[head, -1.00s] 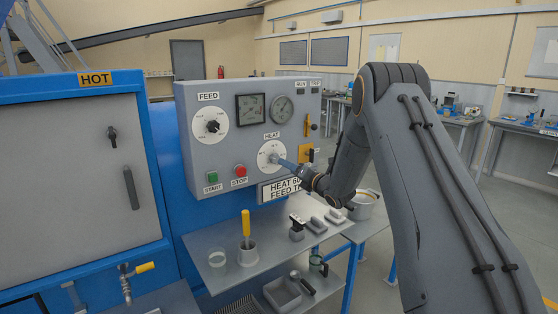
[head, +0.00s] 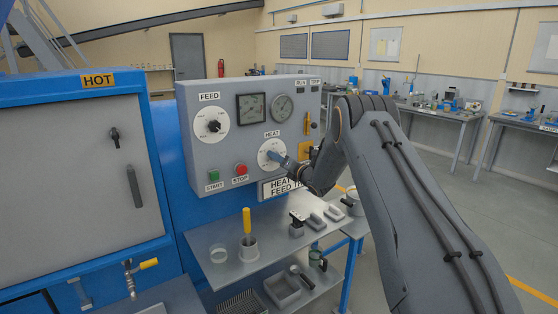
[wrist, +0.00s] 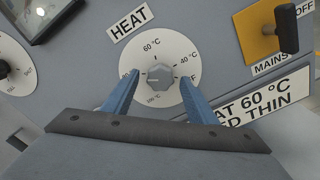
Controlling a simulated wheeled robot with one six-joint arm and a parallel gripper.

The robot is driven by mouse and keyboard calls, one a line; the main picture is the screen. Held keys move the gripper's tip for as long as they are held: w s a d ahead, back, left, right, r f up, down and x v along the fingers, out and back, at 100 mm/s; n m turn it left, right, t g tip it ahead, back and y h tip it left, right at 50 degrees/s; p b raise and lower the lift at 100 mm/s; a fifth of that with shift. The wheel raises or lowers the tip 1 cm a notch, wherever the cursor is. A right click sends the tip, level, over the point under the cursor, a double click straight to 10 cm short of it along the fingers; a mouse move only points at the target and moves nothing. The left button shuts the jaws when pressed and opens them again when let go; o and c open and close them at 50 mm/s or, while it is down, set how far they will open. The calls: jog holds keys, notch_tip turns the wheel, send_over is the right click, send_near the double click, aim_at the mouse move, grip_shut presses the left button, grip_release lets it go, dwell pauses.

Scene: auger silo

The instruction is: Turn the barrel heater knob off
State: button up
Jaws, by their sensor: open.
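The HEAT knob (wrist: 160,77) is a grey faceted knob on a round white dial (wrist: 163,48) marked 60 °C, 40 °C and 100 °C, with OFF partly hidden by a finger. In the head view, the white HEAT dial (head: 267,149) sits low on the right side of the grey panel, and its knob is hidden by my gripper. My gripper (wrist: 158,80) is open, its two blue fingers on either side of the knob. I cannot tell whether they touch it. It also shows at the dial in the head view (head: 273,157).
The panel (head: 225,145) also carries a FEED knob (head: 213,126), green START (head: 214,175) and red STOP (head: 241,169) buttons, and gauges. A yellow MAINS switch plate (wrist: 270,32) is right of the dial. A shelf (head: 215,240) with small items juts out below.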

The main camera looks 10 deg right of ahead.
jog(key=c, duration=1.1)
jog(key=shift+o, duration=0.2)
jog(key=shift+f+m+b, duration=0.1)
jog(key=shift+m+b, duration=0.2)
